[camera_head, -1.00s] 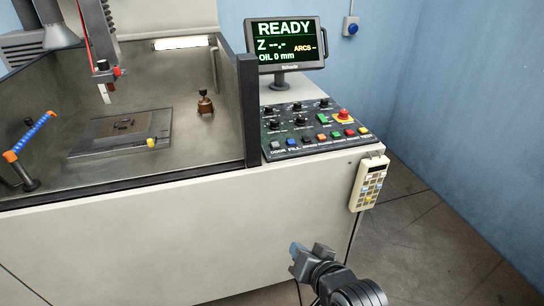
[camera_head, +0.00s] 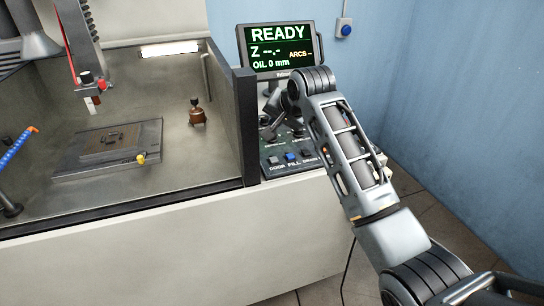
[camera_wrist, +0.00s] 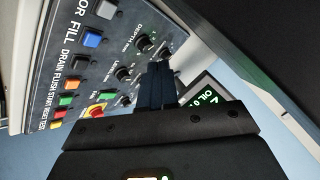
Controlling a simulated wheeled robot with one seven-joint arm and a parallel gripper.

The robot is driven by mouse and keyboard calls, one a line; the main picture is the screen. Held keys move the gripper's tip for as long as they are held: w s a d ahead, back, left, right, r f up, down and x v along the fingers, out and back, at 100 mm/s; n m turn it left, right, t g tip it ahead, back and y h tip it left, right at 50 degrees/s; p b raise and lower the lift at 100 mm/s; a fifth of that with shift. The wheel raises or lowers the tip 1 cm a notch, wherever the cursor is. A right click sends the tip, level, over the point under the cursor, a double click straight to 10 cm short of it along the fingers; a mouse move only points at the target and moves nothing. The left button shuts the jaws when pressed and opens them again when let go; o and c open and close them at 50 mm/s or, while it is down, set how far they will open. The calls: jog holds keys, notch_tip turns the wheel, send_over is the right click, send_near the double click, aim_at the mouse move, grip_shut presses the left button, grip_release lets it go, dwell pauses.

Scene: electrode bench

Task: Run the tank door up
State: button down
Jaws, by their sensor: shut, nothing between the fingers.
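The tank (camera_head: 120,185) stands open at the front, and I see no raised door panel across it. The control panel (camera_head: 285,170) is beside it; its DOOR button (camera_head: 273,160) is grey, left of the blue FILL button (camera_head: 290,156). In the wrist view the grey button (camera_wrist: 106,9) is at the top, with the label partly cut off. My gripper (camera_head: 270,130) is over the panel's left rear, partly hidden by my arm. Its fingers (camera_wrist: 160,66) are shut and empty, near the knobs and apart from the DOOR button. I cannot tell whether they touch the panel.
The monitor (camera_head: 280,48) behind the panel reads READY and OIL 0 mm. A dark post (camera_head: 246,125) borders the panel's left side. A red emergency stop (camera_wrist: 96,110) sits among the other buttons. The tank holds a plate (camera_head: 110,150) and a brown fitting (camera_head: 197,112).

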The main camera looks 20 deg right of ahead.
dwell(0.3)
jog(key=b, duration=0.4)
send_over(276, 161)
notch_tip(276, 161, down, 6)
jog(key=shift+w+f, duration=0.1)
jog(key=shift+f, duration=0.15)
jog(key=shift+f+b, duration=0.5)
jog(key=shift+f, duration=0.6)
jog(key=shift+f, duration=0.2)
dwell(0.7)
jog(key=shift+f, duration=0.25)
